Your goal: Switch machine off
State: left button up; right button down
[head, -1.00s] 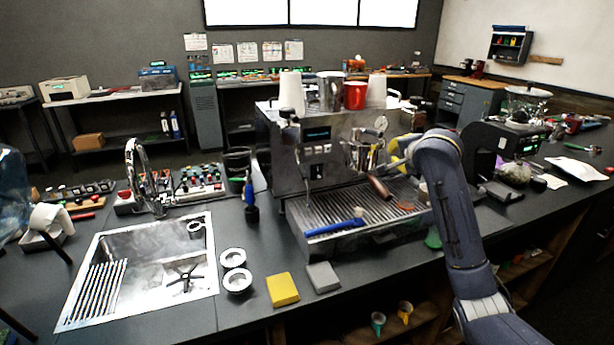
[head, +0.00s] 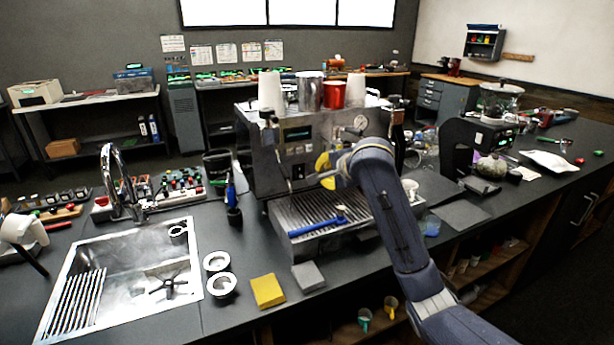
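The espresso machine (head: 262,165) stands on the counter, a boxy steel body with cups on top. Its front panel has a small dark display (head: 297,134) with faint lit text and a row of buttons below it. Lower on the panel is a small black switch (head: 298,172). My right gripper (head: 314,180) is in front of the panel, its tip just right of the switch; I cannot tell whether it touches the machine. Its fingers are too small and overlapped to show open or shut. The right forearm hides the group head area. My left gripper is out of view.
A blue-handled brush (head: 318,226) lies on the drip tray (head: 290,212). A sink (head: 75,255) is at the left, with a yellow sponge (head: 267,291) and grey block (head: 308,276) at the counter's front. A grinder (head: 462,150) stands right of the machine.

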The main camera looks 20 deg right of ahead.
aim_at(300, 173)
jog(key=x, duration=1.4)
